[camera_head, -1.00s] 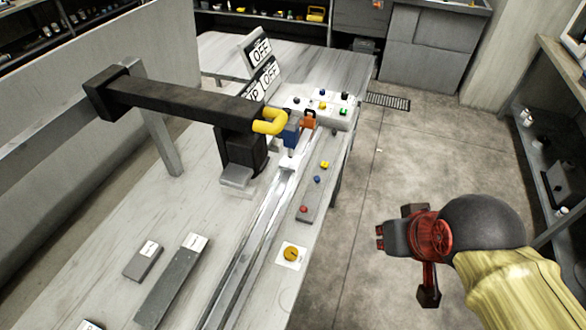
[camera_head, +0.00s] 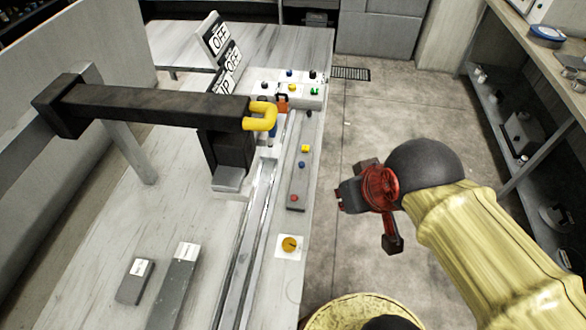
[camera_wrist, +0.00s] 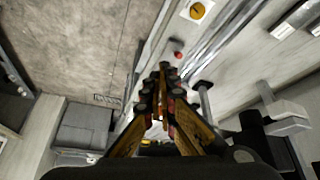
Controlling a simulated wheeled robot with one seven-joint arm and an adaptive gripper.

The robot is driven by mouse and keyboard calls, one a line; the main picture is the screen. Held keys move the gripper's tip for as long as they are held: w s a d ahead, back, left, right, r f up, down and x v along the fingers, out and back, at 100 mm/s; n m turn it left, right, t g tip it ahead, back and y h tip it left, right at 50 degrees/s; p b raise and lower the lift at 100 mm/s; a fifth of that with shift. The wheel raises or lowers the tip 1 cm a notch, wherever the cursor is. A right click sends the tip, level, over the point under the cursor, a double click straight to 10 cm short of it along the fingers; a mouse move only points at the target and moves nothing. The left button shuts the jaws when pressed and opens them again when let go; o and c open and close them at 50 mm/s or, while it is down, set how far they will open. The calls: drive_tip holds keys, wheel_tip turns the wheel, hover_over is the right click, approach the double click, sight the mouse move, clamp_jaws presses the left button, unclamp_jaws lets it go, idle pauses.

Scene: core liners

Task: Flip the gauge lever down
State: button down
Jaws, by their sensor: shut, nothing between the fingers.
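A yellow bent handle (camera_head: 262,116) sits at the end of a dark beam over the bench. I cannot tell which of these is the gauge lever. My gripper (camera_head: 340,199) is shut and empty, to the right of the bench and apart from the handle. In the wrist view the fingers (camera_wrist: 164,88) are close together with nothing visible between them.
The bench carries a strip of coloured buttons (camera_head: 298,180), a white button box (camera_head: 300,92), a yellow knob (camera_head: 289,244) and a metal rail (camera_head: 246,235). Signs reading OFF (camera_head: 220,40) stand behind. Open floor (camera_head: 400,110) lies right of the bench, with shelving (camera_head: 500,110) beyond.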

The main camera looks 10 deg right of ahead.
sight(302, 166)
drive_tip(key=w+a+f+n+g+p, duration=0.1)
drive_tip(key=w+a+f+n+p, duration=0.1)
drive_tip(key=w+n, duration=0.45)
drive_tip(key=w+a+f+n+p, duration=0.1)
drive_tip(key=w+f+n+p, duration=0.1)
drive_tip(key=w+n, duration=0.45)
drive_tip(key=w+a+f+n+g+y+p, duration=0.1)
drive_tip(key=w+a+f+n+p, duration=0.1)
drive_tip(key=w+f+n, duration=0.7)
wheel_tip(302, 166, down, 3)
drive_tip(key=a+n, duration=0.1)
drive_tip(key=n, duration=0.1)
drive_tip(key=shift+w+a+r+n+p, duration=0.15)
drive_tip(key=shift+w+a+n+p, duration=0.05)
drive_tip(key=shift+n+p, duration=0.2)
drive_tip(key=b+x, duration=0.2)
drive_tip(key=x, duration=0.7)
drive_tip(key=shift+f, duration=0.35)
drive_tip(key=shift+w+d+r+b, duration=0.25)
drive_tip(key=shift+w+d, duration=0.15)
drive_tip(key=shift+d, duration=0.2)
drive_tip(key=shift+w+d+r+b, duration=0.25)
drive_tip(key=shift+w+d, duration=0.1)
drive_tip(key=shift+d, duration=0.25)
drive_tip(key=shift+w+d+r, duration=0.2)
drive_tip(key=shift+d, duration=0.2)
